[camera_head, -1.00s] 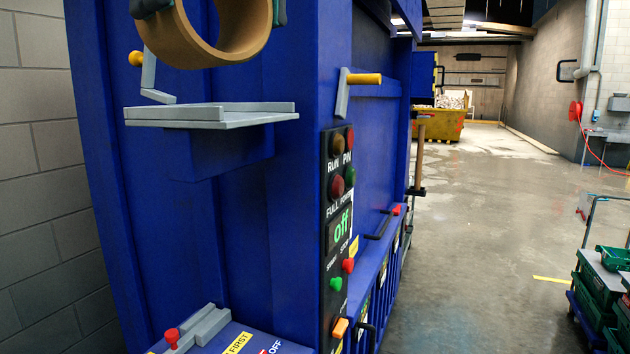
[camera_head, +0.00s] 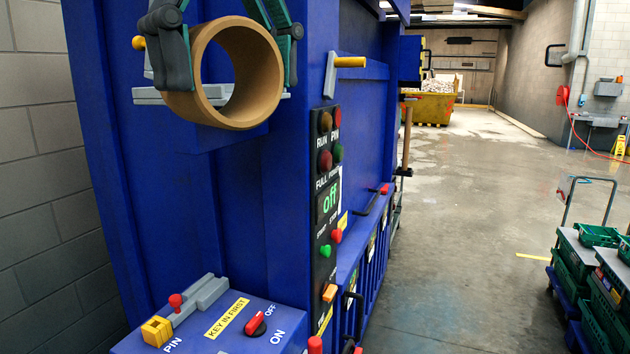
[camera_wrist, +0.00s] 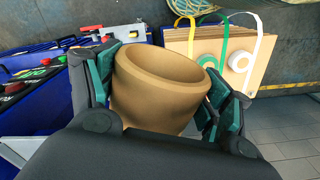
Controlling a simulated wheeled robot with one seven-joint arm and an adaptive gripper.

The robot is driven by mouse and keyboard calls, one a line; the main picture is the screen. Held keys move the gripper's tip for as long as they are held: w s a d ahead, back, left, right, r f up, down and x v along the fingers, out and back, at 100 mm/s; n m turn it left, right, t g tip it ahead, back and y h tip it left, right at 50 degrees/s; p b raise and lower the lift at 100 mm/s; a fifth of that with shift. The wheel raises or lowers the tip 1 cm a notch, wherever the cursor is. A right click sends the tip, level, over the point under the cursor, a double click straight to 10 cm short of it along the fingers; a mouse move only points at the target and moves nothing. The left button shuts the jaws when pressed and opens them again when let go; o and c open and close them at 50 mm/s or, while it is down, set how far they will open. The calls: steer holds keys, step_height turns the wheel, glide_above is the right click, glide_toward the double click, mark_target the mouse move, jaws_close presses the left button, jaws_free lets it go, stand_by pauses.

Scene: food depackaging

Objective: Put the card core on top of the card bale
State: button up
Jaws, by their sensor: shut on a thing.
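The card core (camera_head: 185,106) is a thick brown cardboard ring, held in the air in front of the blue machine in the head view. My gripper (camera_head: 231,50) is shut on it, one dark finger with green pads on each side. In the wrist view the core (camera_wrist: 155,98) sits between the fingers of my gripper (camera_wrist: 160,86), its open end facing up and away. Beyond it in the wrist view stands a block of brown boards with green, yellow and white straps, which looks like the card bale (camera_wrist: 265,72). The core is apart from it. The bale's lower part is hidden.
The blue machine (camera_head: 245,190) has a control panel (camera_head: 326,200), a grey ledge (camera_head: 145,96) behind the core and a yellow-handled lever (camera_head: 345,63). A lower blue box (camera_head: 205,338) carries a red switch. Green crates (camera_head: 575,255) stand at right. The floor between is clear.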

steer(key=w+d+f+m, duration=0.3)
steer(key=w+d+f, duration=0.3)
steer(key=f, duration=1.9)
steer(key=w+d+f+m, duration=0.3)
steer(key=w+d+f, duration=0.3)
steer(key=f, duration=1.9)
steer(key=w+d+f+m, duration=0.3)
steer(key=w+d+f, duration=0.3)
steer(key=d+f, duration=0.7)
step_height(320, 180, down, 12)
steer(key=shift+f, duration=0.1)
step_height(320, 180, down, 6)
steer(key=b, duration=0.6)
